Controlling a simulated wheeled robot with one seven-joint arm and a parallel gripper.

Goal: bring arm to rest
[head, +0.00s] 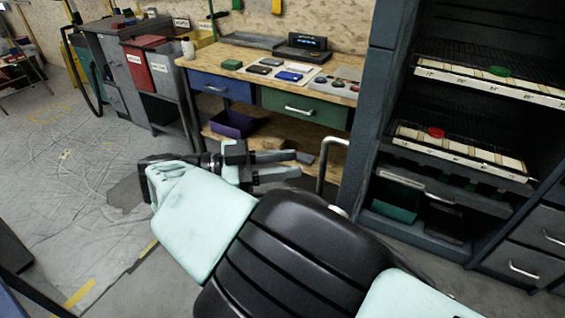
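My arm stretches across the lower middle of the head view, with pale mint and black links. My gripper (292,165) is at its end, pointing right in front of the workbench. Its two grey fingers are spread apart with a gap between them, and nothing shows in the gap. The gripper appears to be clear of the bench, in front of its lower shelf.
A wooden workbench (228,53) with blue and green drawers stands behind the gripper. A dark shelving unit (375,110) rises at the right. A purple bin (232,124) sits on the bench's lower shelf. Sheeted floor (70,160) lies open at the left.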

